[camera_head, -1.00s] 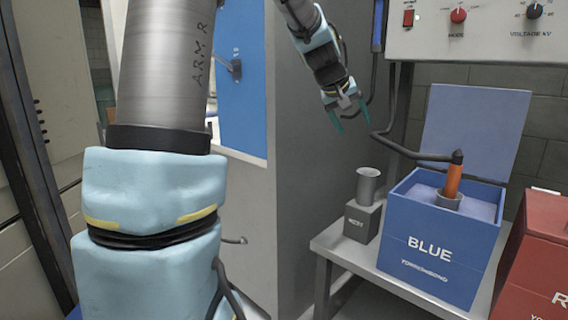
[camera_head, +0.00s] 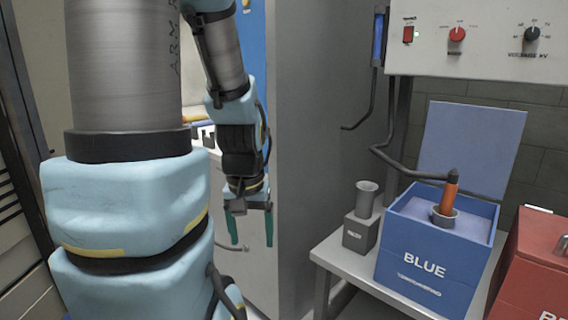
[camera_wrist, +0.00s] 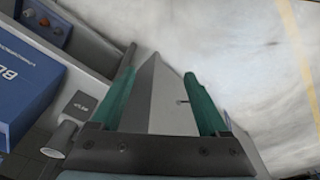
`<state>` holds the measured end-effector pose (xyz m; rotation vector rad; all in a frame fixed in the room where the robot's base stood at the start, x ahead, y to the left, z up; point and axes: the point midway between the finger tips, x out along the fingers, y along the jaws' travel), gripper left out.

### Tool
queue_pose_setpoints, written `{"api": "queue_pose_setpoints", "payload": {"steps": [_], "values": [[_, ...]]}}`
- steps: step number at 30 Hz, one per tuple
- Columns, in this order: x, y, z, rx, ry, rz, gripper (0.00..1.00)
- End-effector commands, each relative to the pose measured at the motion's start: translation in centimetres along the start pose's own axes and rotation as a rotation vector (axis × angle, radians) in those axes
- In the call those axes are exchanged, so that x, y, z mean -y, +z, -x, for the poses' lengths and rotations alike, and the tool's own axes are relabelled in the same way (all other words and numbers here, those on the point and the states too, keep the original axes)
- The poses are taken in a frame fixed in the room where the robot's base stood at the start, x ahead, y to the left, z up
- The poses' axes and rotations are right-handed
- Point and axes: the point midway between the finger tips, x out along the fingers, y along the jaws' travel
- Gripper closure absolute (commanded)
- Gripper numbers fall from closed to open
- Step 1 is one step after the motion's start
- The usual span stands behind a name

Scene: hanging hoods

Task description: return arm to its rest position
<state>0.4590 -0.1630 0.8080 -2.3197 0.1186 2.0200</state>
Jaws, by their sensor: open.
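My gripper (camera_head: 250,228) hangs pointing down in front of the grey cabinet side, left of the bench in the head view. Its two green fingers are apart with nothing between them. They also show spread and empty in the wrist view (camera_wrist: 165,105). My light-blue arm is folded down beside my thick column at the left. The gripper touches nothing that I can see.
A blue box (camera_head: 425,250) with its lid open holds an orange-handled tool (camera_head: 451,190) in a cup. A grey block with a metal cup (camera_head: 362,215) stands left of it. A red box (camera_head: 535,265) is at the right. A control panel (camera_head: 480,38) hangs above.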

Motion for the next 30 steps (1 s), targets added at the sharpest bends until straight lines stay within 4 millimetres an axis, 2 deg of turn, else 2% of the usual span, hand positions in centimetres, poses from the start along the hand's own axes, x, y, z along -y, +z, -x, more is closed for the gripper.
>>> {"api": "queue_pose_setpoints", "payload": {"steps": [1,6,9,12,16,23,30], "values": [[0.0,-0.4,2.6,0.000,0.000,0.000,0.22],[-0.1,-1.1,7.8,-0.001,0.000,0.000,0.22],[-0.1,-1.5,10.3,-0.001,0.000,0.000,0.22],[-0.1,-1.7,11.9,-0.001,0.001,0.000,0.22],[-0.1,-1.8,12.8,-0.001,0.001,0.000,0.22],[-0.1,-1.8,12.7,-0.001,0.001,0.000,0.22],[-0.1,-1.8,12.7,-0.001,0.001,0.000,0.46]]}}
